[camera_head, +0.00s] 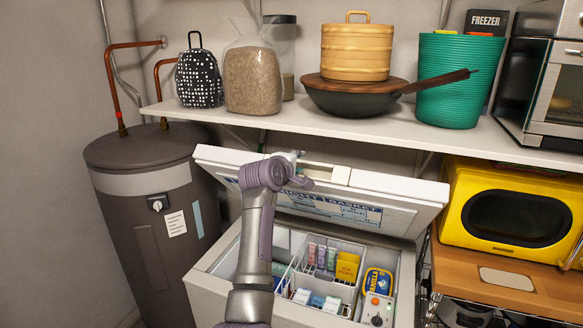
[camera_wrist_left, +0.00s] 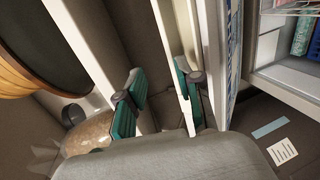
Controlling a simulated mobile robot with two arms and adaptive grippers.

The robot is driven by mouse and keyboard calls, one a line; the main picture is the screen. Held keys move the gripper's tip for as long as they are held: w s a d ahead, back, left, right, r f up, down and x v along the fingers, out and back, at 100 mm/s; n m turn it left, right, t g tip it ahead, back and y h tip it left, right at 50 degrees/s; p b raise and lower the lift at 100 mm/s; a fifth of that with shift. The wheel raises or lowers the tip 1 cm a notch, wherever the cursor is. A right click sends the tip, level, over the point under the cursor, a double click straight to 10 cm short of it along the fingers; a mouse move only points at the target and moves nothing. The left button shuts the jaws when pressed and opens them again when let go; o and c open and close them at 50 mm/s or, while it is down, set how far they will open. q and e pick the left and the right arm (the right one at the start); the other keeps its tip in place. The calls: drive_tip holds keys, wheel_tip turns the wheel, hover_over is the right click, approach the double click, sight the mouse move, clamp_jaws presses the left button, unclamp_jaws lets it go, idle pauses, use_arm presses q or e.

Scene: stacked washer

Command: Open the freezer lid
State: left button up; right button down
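The white chest freezer (camera_head: 210,290) stands open in the head view. Its lid (camera_head: 395,207) is raised and tilted back, with blue lettering on the inner face. My left gripper (camera_head: 298,169) is at the lid's upper edge, partly hidden behind my wrist. In the left wrist view the two green-padded fingers of my left gripper (camera_wrist_left: 158,82) are spread apart, with nothing between the tips. The lid (camera_wrist_left: 216,35) runs beside the right-hand finger; I cannot tell whether they touch. My right gripper is not in view.
A shelf (camera_head: 400,133) above the lid holds a bag of grain (camera_head: 252,80), a pan (camera_head: 355,101) and a green basket (camera_head: 447,80). A grey tank (camera_head: 150,215) stands left of the freezer. A yellow microwave (camera_head: 508,207) is at the right.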

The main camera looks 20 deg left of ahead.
use_arm(q)
drive_tip(key=s, duration=0.3)
drive_tip(key=shift+a, duration=0.35)
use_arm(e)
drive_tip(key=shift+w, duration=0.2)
use_arm(q)
drive_tip(key=shift+w+a+f, duration=0.1)
drive_tip(key=shift+f, duration=0.1)
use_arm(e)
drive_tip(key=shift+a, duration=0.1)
